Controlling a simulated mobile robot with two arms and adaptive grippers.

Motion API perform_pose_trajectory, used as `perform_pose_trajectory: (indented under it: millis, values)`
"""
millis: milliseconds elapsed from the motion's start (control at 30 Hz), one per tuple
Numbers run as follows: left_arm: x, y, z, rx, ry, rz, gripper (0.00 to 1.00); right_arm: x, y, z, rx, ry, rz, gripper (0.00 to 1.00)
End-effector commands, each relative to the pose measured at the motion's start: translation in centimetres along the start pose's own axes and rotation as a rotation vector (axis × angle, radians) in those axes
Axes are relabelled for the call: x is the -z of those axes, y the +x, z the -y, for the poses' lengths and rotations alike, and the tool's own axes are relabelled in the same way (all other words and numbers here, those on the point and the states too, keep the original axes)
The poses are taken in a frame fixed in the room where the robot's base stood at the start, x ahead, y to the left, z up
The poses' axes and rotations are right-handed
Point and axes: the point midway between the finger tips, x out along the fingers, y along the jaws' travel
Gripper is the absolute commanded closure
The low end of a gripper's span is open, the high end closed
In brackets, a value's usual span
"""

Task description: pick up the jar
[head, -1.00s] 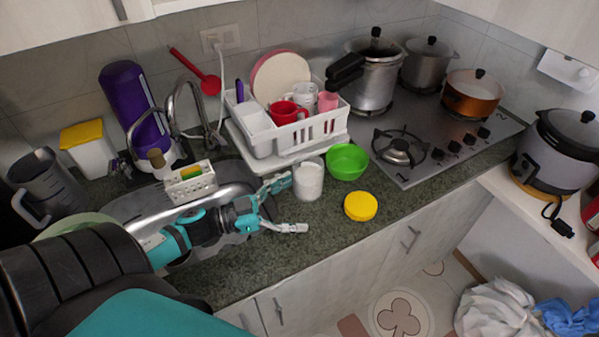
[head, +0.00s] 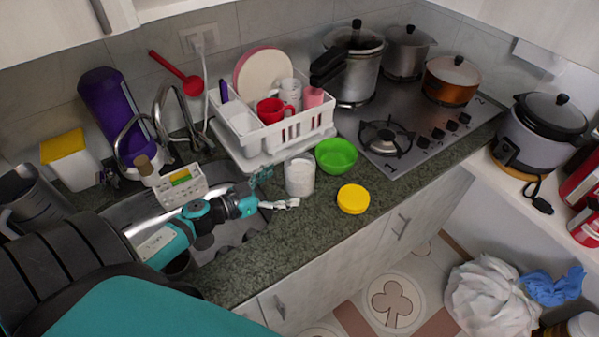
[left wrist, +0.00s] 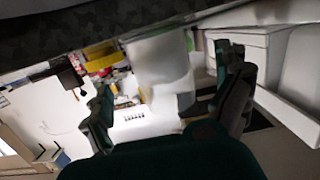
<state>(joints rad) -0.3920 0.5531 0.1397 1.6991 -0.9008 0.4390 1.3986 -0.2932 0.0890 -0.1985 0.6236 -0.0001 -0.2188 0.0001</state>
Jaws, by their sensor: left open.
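The jar (head: 300,176) is a white, cylindrical container standing upright on the dark stone counter, right of the sink. A round yellow lid (head: 353,199) lies to its right, nearer the counter's front edge. My left gripper (head: 277,189) is open and empty just left of the jar. One finger shows behind, beside the jar's left side; the other reaches near the front of its base. In the left wrist view the pale jar (left wrist: 160,62) appears between the spread fingers of my left gripper (left wrist: 165,98). Contact cannot be told. My right gripper is not in view.
A green bowl (head: 336,155) sits close behind the jar's right side. A white dish rack (head: 270,148) with plates and cups stands behind. A sink caddy (head: 181,186) is left, a stove (head: 425,125) right. Counter around the yellow lid is clear.

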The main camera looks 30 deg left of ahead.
Motion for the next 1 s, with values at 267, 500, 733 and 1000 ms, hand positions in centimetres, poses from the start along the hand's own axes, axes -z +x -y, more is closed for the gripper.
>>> perform_pose_trajectory:
  millis: [267, 500, 733, 1000]
  values:
    - [0.3, 2.2, 0.0, -0.001, -0.001, -0.003, 0.00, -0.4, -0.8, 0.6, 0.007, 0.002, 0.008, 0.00]
    - [0.2, 5.7, 0.2, -0.001, -0.001, -0.002, 0.00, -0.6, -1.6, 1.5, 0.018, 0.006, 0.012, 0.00]
    - [0.1, 6.3, 0.1, -0.002, 0.000, 0.001, 0.00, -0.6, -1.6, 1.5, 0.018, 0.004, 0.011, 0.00]
    - [0.1, 6.2, 0.1, -0.002, 0.001, 0.000, 0.24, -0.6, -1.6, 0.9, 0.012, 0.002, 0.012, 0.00]
